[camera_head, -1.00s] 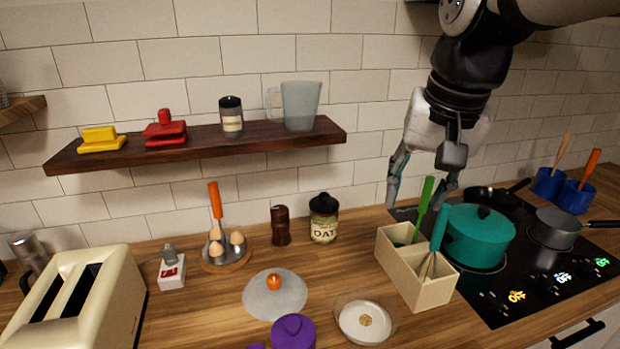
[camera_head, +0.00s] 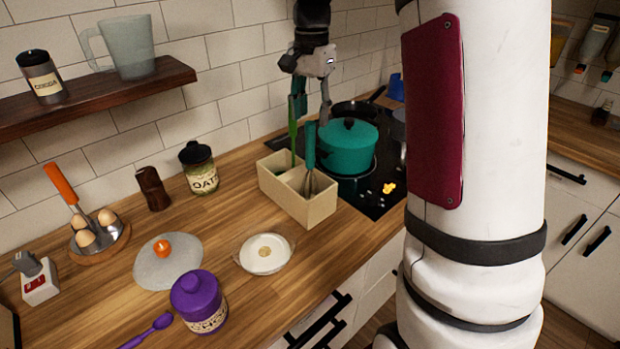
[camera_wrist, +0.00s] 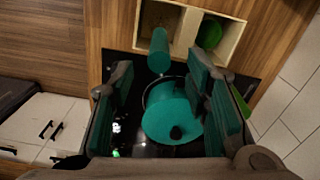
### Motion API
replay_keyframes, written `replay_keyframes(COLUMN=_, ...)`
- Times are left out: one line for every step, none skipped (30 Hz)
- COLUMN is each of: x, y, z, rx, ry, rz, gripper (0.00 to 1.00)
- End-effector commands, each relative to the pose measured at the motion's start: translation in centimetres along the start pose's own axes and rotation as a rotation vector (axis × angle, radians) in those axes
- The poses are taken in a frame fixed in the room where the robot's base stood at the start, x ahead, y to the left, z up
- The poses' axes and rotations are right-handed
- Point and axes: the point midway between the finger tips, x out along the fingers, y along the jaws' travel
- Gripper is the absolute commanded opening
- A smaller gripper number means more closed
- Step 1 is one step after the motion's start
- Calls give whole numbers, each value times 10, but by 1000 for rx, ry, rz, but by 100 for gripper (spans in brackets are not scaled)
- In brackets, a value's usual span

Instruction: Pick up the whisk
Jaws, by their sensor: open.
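The whisk stands upright in the near compartment of a cream two-part utensil box (camera_head: 305,208). Its teal handle (camera_head: 310,145) rises above the rim and its wires show partly inside. In the wrist view, the whisk's handle (camera_wrist: 158,50) points up towards the camera, just beyond the fingertips and between their lines. My gripper (camera_head: 311,103) is open and empty above the box, with its fingers pointing down, close to the handle top. In the wrist view, the open fingers of my gripper (camera_wrist: 161,72) have teal pads. Whether a finger touches the handle cannot be told.
A green-handled utensil (camera_head: 292,130) stands in the box's other compartment, near one finger. A teal lidded pot (camera_head: 347,148) sits on the black stove (camera_head: 385,170) beside the box. A white dish (camera_head: 265,254) and a purple jar (camera_head: 200,302) stand on the counter to the left.

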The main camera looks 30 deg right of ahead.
Motion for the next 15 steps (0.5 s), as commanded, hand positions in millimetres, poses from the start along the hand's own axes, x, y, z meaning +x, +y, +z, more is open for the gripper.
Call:
replay_keyframes(x=9, y=2, z=1, rx=0, ry=-3, rz=3, gripper=43)
replay_keyframes(x=15, y=2, z=1, rx=0, ry=-2, rz=3, gripper=43)
replay_keyframes(x=22, y=2, z=1, rx=-1, ry=-2, rz=3, gripper=43)
replay_keyframes(x=26, y=1, z=1, rx=-1, ry=-1, rz=2, gripper=43)
replay_keyframes(x=29, y=1, z=1, rx=-1, ry=-1, rz=2, gripper=43)
replay_keyframes(x=34, y=1, z=1, rx=-1, ry=-1, rz=1, gripper=43)
replay_keyframes(x=36, y=1, z=1, rx=-1, ry=-1, rz=1, gripper=43)
replay_keyframes(x=38, y=1, z=1, rx=-1, ry=-1, rz=1, gripper=43)
replay_keyframes(x=40, y=1, z=1, rx=-1, ry=0, rz=0, gripper=43)
replay_keyframes(x=42, y=1, z=1, rx=-1, ry=0, rz=0, gripper=43)
replay_keyframes(x=43, y=1, z=1, rx=-1, ry=0, rz=0, gripper=43)
replay_keyframes(x=46, y=1, z=1, rx=-2, ry=0, rz=0, gripper=43)
replay_keyframes(x=48, y=2, z=2, rx=-2, ry=-1, rz=1, gripper=43)
replay_keyframes(x=52, y=2, z=2, rx=-2, ry=-2, rz=1, gripper=43)
replay_keyframes(x=57, y=3, z=4, rx=-2, ry=-3, rz=2, gripper=43)
